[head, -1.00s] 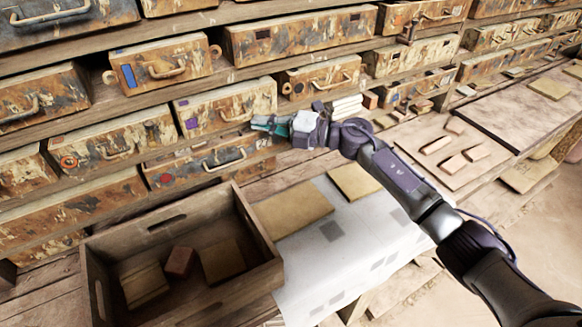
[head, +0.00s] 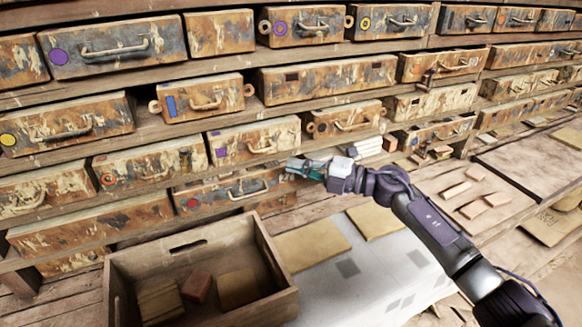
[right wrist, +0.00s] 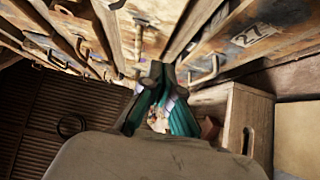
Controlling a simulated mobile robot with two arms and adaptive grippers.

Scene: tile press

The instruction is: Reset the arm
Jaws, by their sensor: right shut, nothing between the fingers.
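My right gripper (head: 297,166) reaches in from the right in the head view and hangs in front of the lower drawers. It is shut with nothing in it. In the right wrist view the teal fingers of my right gripper (right wrist: 158,75) meet at their tips, pointing toward the drawer fronts. My left gripper is in neither view now.
A wooden crate (head: 276,262) with several blocks stands at the lower left; its side also shows in the right wrist view (right wrist: 247,115). Rows of worn drawers (head: 330,73) fill the back. A white cloth (head: 375,268) and tan tiles (head: 312,245) lie below my arm. Boards with small bricks (head: 470,205) lie right.

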